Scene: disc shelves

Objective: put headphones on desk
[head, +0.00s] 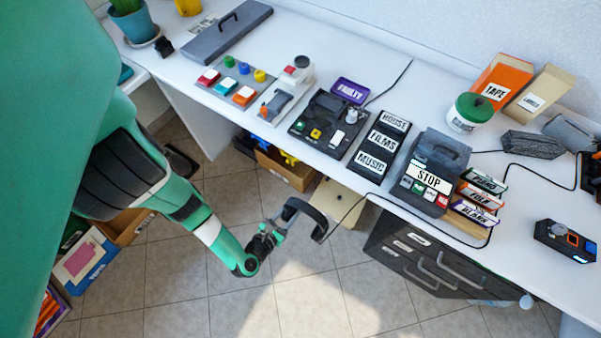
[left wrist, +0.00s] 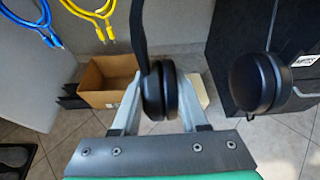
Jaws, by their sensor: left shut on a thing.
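The black headphones (head: 303,209) hang in my left gripper (head: 275,228), in front of the desk and below its top, above the tiled floor. In the left wrist view one round ear cup (left wrist: 161,92) sits between the two fingers of the left gripper (left wrist: 160,100), which is shut on it. The other ear cup (left wrist: 259,82) hangs free to the right. A thin black cable seems to run from the headphones toward the desk. The white desk (head: 225,108) runs along the wall, with many devices on it. My right gripper is not in view.
A dark drawer unit (head: 420,262) stands under the desk, right of the headphones. A cardboard box (left wrist: 108,80) sits on the floor below. Blue and yellow cables (left wrist: 104,14) hang at the upper left of the wrist view.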

